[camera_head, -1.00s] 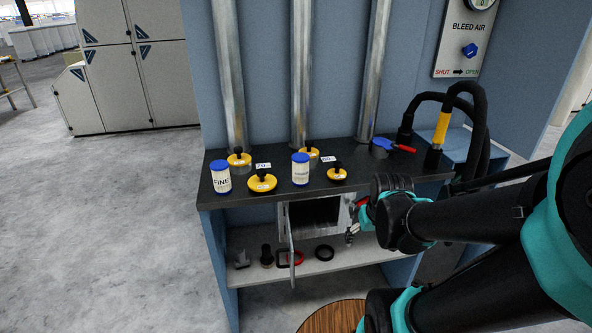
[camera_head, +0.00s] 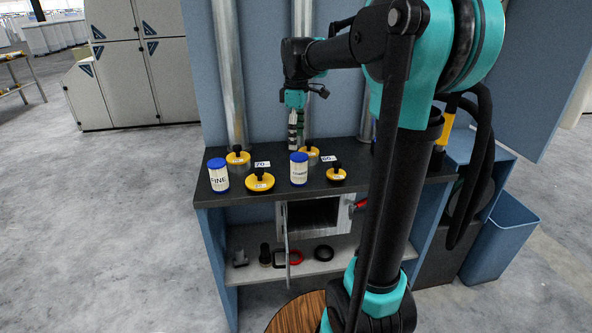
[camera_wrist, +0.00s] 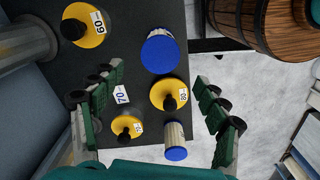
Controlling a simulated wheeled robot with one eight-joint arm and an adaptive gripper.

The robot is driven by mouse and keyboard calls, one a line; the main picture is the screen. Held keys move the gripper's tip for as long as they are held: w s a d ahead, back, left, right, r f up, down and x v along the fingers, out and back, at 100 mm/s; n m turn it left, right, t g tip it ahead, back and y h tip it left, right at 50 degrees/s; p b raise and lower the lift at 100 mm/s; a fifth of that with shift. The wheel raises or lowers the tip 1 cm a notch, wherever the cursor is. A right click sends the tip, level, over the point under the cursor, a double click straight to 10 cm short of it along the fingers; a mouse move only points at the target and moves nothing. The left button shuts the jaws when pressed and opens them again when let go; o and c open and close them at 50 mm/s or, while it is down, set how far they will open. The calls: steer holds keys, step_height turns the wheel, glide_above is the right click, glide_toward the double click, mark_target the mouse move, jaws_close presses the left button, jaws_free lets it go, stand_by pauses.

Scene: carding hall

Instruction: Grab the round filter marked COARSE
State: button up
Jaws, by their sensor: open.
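Two round white canisters with blue lids stand upright on the dark worktop (camera_head: 225,198). The left one reads FINE (camera_head: 219,177). The other canister (camera_head: 299,168), to its right, has a label too small to read surely; no COARSE marking is legible. In the wrist view its blue lid is the upper one (camera_wrist: 161,52) and the FINE canister is the lower one (camera_wrist: 176,152). My gripper (camera_head: 296,135) points down over the back of the worktop, behind the right canister. In the wrist view my gripper (camera_wrist: 157,103) is open, its fingers wide apart with nothing held.
Several yellow knobbed discs stand close around the canisters, including one (camera_head: 260,182) between them. Number cards 70 (camera_head: 262,164) and 60 (camera_head: 328,158) lie behind. Metal pipes (camera_head: 229,75) rise at the back. Below, an open-doored box (camera_head: 313,213) and a shelf (camera_head: 320,263) hold small parts.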

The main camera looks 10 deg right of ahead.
mark_target(297, 156)
step_height(297, 156, down, 8)
steer(key=shift+r, duration=0.25)
steer(key=shift+s+d+f, duration=0.1)
steer(key=shift+d+f, duration=0.1)
steer(key=shift+f, duration=1.3)
steer(key=shift+d+f, duration=0.2)
steer(key=shift+f, duration=1.3)
steer(key=c, duration=1.3)
steer(key=shift+r, duration=0.1)
